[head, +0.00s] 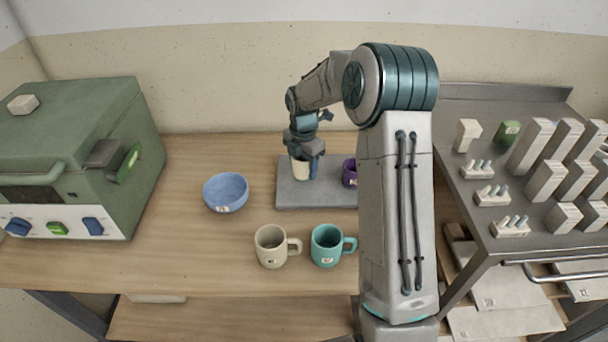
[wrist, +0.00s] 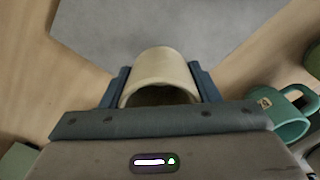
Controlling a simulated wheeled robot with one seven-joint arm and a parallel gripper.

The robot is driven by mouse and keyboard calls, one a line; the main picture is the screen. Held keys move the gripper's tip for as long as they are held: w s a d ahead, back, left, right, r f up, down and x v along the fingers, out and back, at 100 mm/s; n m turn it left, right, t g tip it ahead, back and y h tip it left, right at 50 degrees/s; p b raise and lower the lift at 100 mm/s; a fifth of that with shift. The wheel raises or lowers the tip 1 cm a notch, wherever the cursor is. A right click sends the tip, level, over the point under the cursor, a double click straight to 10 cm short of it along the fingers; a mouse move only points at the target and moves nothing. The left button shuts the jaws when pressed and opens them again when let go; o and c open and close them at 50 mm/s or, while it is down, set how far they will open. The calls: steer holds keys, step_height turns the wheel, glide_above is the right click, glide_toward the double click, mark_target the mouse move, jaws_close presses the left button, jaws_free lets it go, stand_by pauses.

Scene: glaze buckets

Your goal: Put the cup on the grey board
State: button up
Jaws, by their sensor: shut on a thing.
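My gripper (head: 303,166) is shut on a cream cup (head: 300,170), with a blue finger on each side of it. In the wrist view the cup (wrist: 160,80) sits between the fingers, and no handle shows. The grey board (head: 300,198) lies on the wooden table, and in the head view the cup appears over its left part. I cannot tell whether the cup touches the board. The board also shows beyond the cup in the wrist view (wrist: 150,25). A purple mug (head: 349,174) is on the board to the right, partly hidden by my arm.
A blue bowl (head: 226,194) stands left of the board. A beige mug (head: 270,247) and a teal mug (head: 326,246) stand in front. A green kiln-like box (head: 80,150) is at left; a metal bench (head: 470,215) with several small blocks is at right.

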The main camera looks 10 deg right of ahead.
mark_target(303, 176)
steer(key=shift+f, duration=1.95)
steer(key=shift+f, duration=0.2)
steer(key=o, duration=1.1)
